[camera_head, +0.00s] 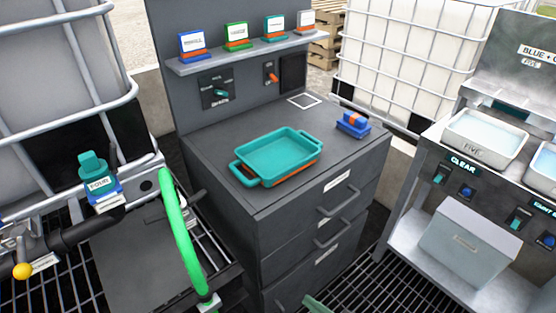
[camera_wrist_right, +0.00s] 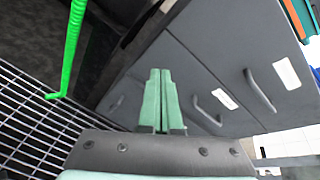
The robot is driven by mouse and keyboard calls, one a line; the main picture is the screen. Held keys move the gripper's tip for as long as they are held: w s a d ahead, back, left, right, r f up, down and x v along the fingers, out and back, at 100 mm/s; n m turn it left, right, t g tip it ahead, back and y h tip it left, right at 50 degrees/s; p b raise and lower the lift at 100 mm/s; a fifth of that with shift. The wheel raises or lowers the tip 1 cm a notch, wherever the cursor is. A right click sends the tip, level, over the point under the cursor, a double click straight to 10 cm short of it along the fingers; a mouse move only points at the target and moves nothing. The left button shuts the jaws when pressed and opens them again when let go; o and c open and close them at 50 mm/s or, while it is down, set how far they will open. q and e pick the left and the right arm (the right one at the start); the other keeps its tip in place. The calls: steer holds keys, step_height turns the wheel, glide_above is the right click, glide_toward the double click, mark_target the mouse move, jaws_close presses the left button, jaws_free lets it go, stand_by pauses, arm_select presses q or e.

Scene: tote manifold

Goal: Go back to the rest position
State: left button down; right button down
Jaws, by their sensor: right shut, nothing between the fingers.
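My right gripper (camera_wrist_right: 160,75) shows in the right wrist view with its two pale green fingers together and nothing between them. Its fingertips are in front of the dark grey drawer cabinet (camera_wrist_right: 205,60), apart from the drawer handles as far as I can see. In the head view only a small pale green tip of the right gripper (camera_head: 318,305) shows at the bottom edge, in front of the cabinet's lower drawers. My left gripper is not in view.
A teal tray (camera_head: 278,150) and a blue block with an orange top (camera_head: 353,124) stand on the cabinet. A green hose (camera_head: 182,235) hangs left of it. A bench (camera_head: 430,135) with white basins stands right. Drawer handles (camera_head: 338,203) stick out in front.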

steer(key=s+d+r+n+h+p, duration=0.1)
steer(key=s+d+n+h+p, duration=0.1)
steer(key=n, duration=0.9)
steer(key=s+d+r+n+g+h+p, duration=0.1)
steer(key=s+d+n+h+p, duration=0.2)
steer(key=n, duration=0.9)
steer(key=s+d+h, duration=0.1)
steer(key=s+d, duration=0.2)
steer(key=s, duration=0.1)
steer(key=shift+s+g+p, duration=0.3)
steer(key=shift+p, duration=0.05)
steer(key=shift+r, duration=0.1)
